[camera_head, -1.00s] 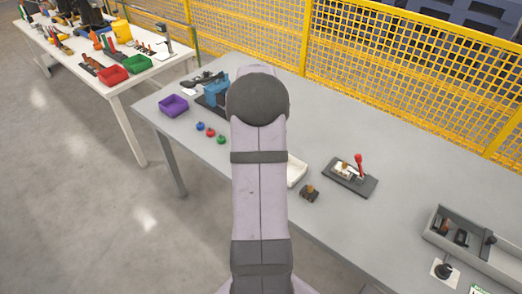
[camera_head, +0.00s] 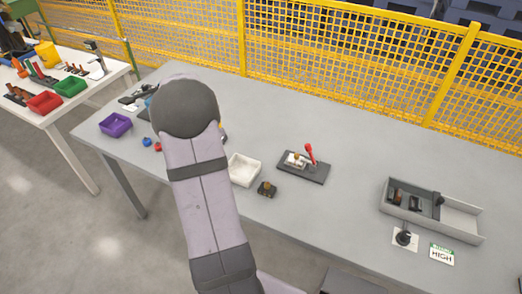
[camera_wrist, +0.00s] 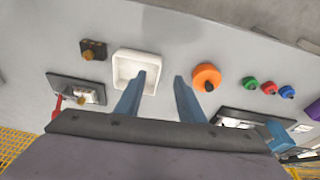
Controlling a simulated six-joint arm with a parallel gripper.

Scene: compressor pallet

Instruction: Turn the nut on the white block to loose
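The white block (camera_head: 296,161) sits on a dark base plate (camera_head: 315,175) near the middle of the table, with a red-handled lever (camera_head: 310,153) beside it. A small brass-coloured nut (camera_wrist: 82,98) shows on the block in the wrist view, where the white block (camera_wrist: 97,96) is at the left. My gripper (camera_wrist: 160,76) is open and empty. Its two blue fingers are apart, pointing over the table between a white tray and an orange round part, well away from the block. In the head view my arm hides the gripper.
The white tray (camera_head: 243,183) and a small dark block with a brass top (camera_head: 267,189) stand near the white block. A grey bin (camera_head: 463,221) holds dark parts at the right. An orange part (camera_wrist: 206,77) and a purple bin (camera_head: 115,125) are elsewhere. A yellow mesh fence runs behind.

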